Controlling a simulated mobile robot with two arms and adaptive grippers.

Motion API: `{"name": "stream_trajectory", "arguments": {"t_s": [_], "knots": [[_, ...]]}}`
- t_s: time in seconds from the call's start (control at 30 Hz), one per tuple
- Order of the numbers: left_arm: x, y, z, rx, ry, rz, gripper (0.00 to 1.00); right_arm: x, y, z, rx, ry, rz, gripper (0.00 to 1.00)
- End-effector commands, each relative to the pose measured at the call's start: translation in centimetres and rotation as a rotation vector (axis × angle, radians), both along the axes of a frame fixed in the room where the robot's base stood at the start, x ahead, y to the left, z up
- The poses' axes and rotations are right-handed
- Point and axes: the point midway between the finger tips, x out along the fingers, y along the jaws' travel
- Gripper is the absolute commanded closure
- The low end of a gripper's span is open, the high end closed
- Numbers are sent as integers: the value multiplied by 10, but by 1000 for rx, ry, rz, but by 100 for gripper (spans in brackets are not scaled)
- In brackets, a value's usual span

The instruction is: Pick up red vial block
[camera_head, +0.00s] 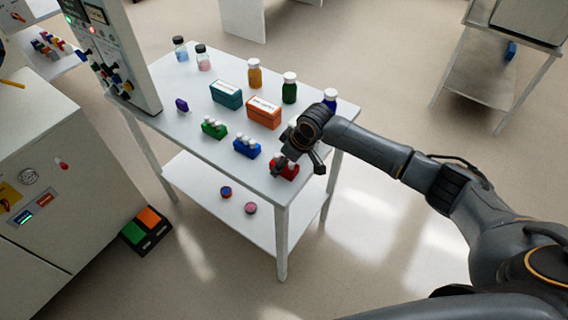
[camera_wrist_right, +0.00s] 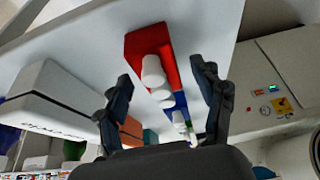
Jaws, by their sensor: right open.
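The red vial block (camera_head: 285,171) stands near the front right corner of the white table (camera_head: 185,122), partly hidden by my right gripper. In the right wrist view the red vial block (camera_wrist_right: 150,47) holds white-capped vials and lies ahead of and between the open fingers. My right gripper (camera_head: 299,168) is open and empty, right above and beside the block; its two fingers also show in the right wrist view (camera_wrist_right: 160,92). I cannot tell whether a finger touches the block. My left gripper is not in view.
A blue vial block (camera_head: 246,148) and a green one (camera_head: 214,128) stand left of the red one. Behind are an orange box (camera_head: 263,113), a teal box (camera_head: 226,94) and several bottles. A control panel (camera_head: 113,50) stands at the table's left end.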

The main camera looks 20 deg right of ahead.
Motion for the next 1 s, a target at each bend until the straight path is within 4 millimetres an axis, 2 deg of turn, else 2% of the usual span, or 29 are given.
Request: {"name": "stream_trajectory", "arguments": {"t_s": [0.23, 0.57, 0.87, 1.0], "knots": [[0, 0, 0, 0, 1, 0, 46, 1, 1, -2, 0, -1, 1, 32], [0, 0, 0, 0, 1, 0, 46, 1, 0, -2, 0, -1, 1, 99], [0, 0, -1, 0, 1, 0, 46, 1, 1, 0, 1, -3, 1, 100], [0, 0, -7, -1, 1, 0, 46, 2, 1, 10, 1, -5, 0, 100]]}}
